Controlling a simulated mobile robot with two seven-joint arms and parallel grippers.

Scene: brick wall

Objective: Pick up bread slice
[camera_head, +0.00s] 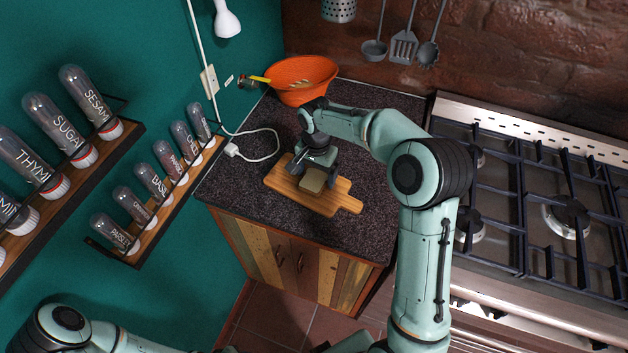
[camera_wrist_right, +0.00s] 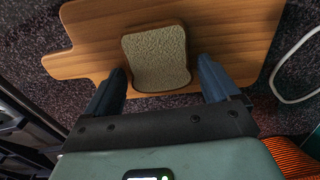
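The bread slice (camera_head: 312,180) lies flat on the wooden cutting board (camera_head: 342,200) on the counter. In the right wrist view the slice (camera_wrist_right: 155,58) shows its pale face and brown crust on the board (camera_wrist_right: 228,32). My right gripper (camera_head: 314,172) is over the board, close to the slice. Its fingers (camera_wrist_right: 162,84) are spread wide, one to each side of the slice's near part, with nothing between them that they grip. I cannot tell the exact height of the fingertips over the board. My left arm shows at the lower left, but its gripper is out of view.
An orange bowl (camera_head: 300,80) with utensils stands at the back of the counter. A gas stove (camera_head: 540,200) is at the right. Spice shelves (camera_head: 160,212) hang on the left wall. The dark counter (camera_head: 375,215) right of the board is clear.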

